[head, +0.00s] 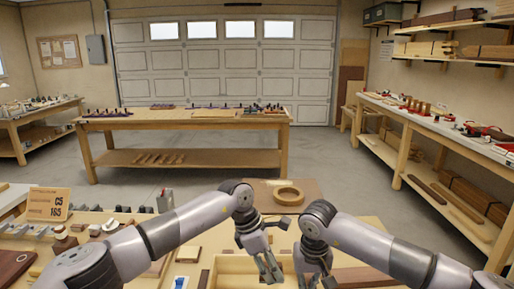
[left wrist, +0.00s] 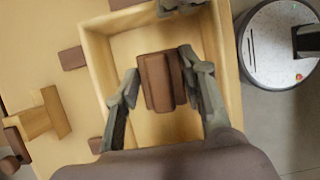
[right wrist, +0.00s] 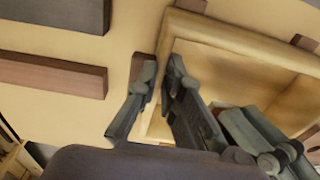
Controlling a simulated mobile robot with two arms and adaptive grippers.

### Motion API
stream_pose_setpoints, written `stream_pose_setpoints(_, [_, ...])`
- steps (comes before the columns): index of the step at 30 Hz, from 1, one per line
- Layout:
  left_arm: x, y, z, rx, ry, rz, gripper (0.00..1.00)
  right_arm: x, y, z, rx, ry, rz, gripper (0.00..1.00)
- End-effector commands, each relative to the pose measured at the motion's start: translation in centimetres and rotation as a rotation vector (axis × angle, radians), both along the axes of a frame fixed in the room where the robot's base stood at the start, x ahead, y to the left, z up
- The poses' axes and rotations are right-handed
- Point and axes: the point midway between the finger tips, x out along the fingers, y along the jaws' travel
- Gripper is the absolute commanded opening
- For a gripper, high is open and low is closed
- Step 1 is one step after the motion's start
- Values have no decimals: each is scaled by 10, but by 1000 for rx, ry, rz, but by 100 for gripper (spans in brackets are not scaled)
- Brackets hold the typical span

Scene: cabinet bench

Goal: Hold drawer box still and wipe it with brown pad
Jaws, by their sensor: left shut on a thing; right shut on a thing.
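The drawer box (left wrist: 95,60) is an open, pale wooden box on the bench. It also shows in the head view (head: 228,263) and the right wrist view (right wrist: 225,32). The brown pad (left wrist: 155,82) is inside the box, between the fingers of my left gripper (left wrist: 160,68), which is shut on it. In the head view my left gripper (head: 269,274) reaches down into the box. My right gripper (right wrist: 163,75) is shut on a wall of the box, one finger outside and one inside. The pad's underside is hidden, so I cannot tell whether it touches the floor.
Brown blocks (right wrist: 50,75) lie on the bench beside the box. A pale wooden piece (left wrist: 45,115) lies to its left in the left wrist view. A sign (head: 48,203) and several small parts crowd the bench's left side.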

Motion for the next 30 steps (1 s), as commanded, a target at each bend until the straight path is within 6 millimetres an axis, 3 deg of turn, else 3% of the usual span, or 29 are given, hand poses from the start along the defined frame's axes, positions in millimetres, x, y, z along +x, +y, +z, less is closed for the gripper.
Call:
stream_pose_setpoints(6, [0, 0, 19, 0, -1, 0, 2, 1, 0, 1, 2, -2, 0, 0])
stream_pose_setpoints(14, [0, 0, 21, 0, 0, 1, 2, 0, 0, 1, 2, -2, 0, 0])
stream_pose_setpoints(15, [0, 0, 21, 0, 0, 1, 2, 0, 0, 1, 2, -2, 0, 10])
stream_pose_setpoints(24, [0, 0, 21, 0, 0, 0, 2, 0, 0, 0, 1, -1, 0, 30])
stream_pose_setpoints(30, [0, 0, 21, 0, 0, 0, 2, 0, 0, 0, 0, 0, 0, 32])
